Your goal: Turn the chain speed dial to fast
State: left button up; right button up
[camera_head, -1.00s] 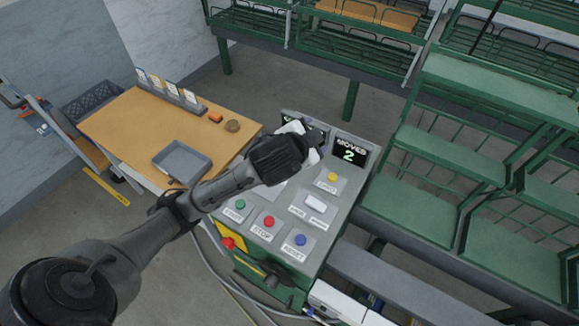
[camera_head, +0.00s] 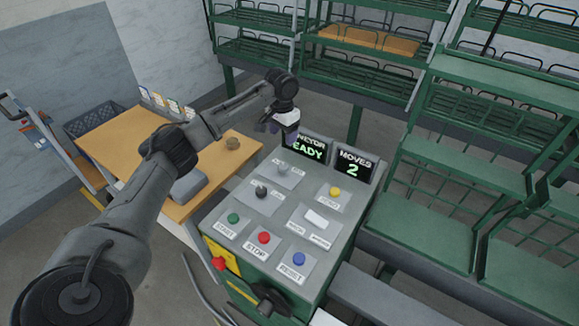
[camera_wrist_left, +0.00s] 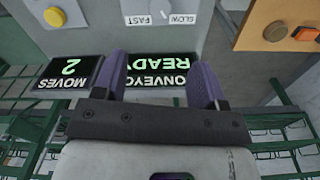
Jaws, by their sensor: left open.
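The chain speed dial (camera_head: 283,169) is a small pale knob at the back left of the grey control panel (camera_head: 240,211). In the left wrist view the dial (camera_wrist_left: 161,7) is cut by the top edge, with the words FAST and SLOW at its two sides. I cannot tell its setting. My left gripper (camera_head: 279,131) is open and empty, above the panel's back edge, apart from the dial. Its two purple fingers (camera_wrist_left: 163,82) are spread in front of the conveyor screen in the left wrist view. My right gripper is not in view.
A black knob (camera_head: 261,191) sits in front of the dial, with several coloured buttons nearer. The conveyor screen (camera_head: 306,149) reads READY and the moves screen (camera_head: 352,163) reads 2. A wooden table (camera_head: 98,147) stands left; green racks (camera_head: 419,207) stand right.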

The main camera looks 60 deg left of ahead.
aim_at(283, 166)
pick_arm(q)
notch_tip(283, 166, down, 14)
jog(key=shift+s+r+b, duration=0.1)
jog(key=shift+s+b, duration=0.05)
jog(key=shift+b, duration=0.65)
